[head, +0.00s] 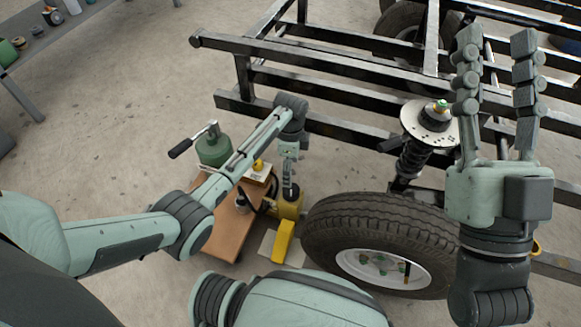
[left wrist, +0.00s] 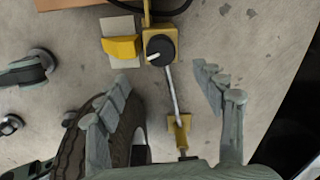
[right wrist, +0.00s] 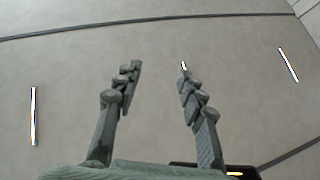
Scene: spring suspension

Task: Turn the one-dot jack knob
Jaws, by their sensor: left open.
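A yellow jack (head: 287,207) stands on the floor left of the wheel. In the left wrist view, a black round knob (left wrist: 160,50) with a white pointer mark sits on its yellow body (left wrist: 150,33). Any dots are too small to make out. My left gripper (left wrist: 160,73) is open and empty above the jack, its fingers spread to either side, with the knob between and beyond the fingertips.
A tyre on a white rim (head: 345,225) stands right of the jack. A black frame (head: 330,88) and a spring strut (head: 412,160) are behind it. A wooden cart (head: 232,230) with a green canister (head: 214,150) is left of the jack. Bare floor lies further left.

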